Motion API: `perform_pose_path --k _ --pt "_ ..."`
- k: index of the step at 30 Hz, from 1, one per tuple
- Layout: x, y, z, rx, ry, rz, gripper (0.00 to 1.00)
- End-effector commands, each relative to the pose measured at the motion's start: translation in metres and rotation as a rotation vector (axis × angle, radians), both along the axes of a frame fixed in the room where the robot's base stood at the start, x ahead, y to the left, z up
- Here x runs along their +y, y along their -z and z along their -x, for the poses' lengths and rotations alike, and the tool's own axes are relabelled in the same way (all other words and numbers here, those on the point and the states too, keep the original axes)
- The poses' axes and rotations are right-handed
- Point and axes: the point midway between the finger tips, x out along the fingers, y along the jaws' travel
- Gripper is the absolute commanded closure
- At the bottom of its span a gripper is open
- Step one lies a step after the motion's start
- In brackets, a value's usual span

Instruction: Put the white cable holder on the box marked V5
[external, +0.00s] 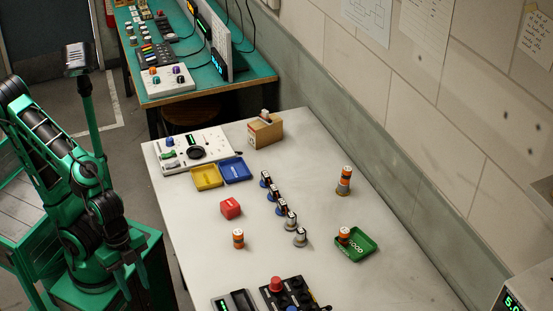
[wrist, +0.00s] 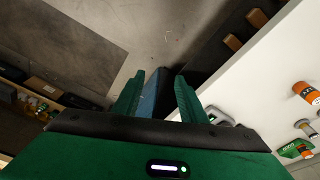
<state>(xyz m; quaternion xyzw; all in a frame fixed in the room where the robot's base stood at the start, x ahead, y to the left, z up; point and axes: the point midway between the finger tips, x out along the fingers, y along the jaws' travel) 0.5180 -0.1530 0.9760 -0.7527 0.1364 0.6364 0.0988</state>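My gripper (external: 131,278) hangs at the left, off the table's edge, with its fingers down. In the wrist view my gripper (wrist: 160,78) has its fingers spread with nothing held between them. A row of small dark and pale upright pieces runs along the middle of the table; the near ones (external: 300,238) look grey-white. I cannot tell which is the white cable holder. A brown box (external: 262,133) stands at the back of the table with a small pale and red piece on top. A red box (external: 230,209) has unreadable white lettering. I cannot read V5 on any box.
The white table (external: 200,240) has yellow (external: 207,178) and blue (external: 236,170) trays, and a control panel (external: 176,158) at the back. Dark devices (external: 285,293) sit in front.

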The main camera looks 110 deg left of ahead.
Motion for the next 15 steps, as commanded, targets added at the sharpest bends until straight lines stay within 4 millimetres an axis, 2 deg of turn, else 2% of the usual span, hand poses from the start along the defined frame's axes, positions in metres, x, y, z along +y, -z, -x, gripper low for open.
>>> perform_pose_path --k 1,3,6,10,15 --pt "-0.010 0.000 0.023 0.029 0.058 -0.020 0.61" --pt "-0.016 0.001 0.051 0.072 0.117 -0.048 0.61" --pt "-0.020 0.002 0.079 0.117 0.178 -0.080 0.61" --pt "-0.020 0.003 0.098 0.147 0.215 -0.104 0.61" --pt "-0.020 0.003 0.101 0.152 0.221 -0.108 0.61"
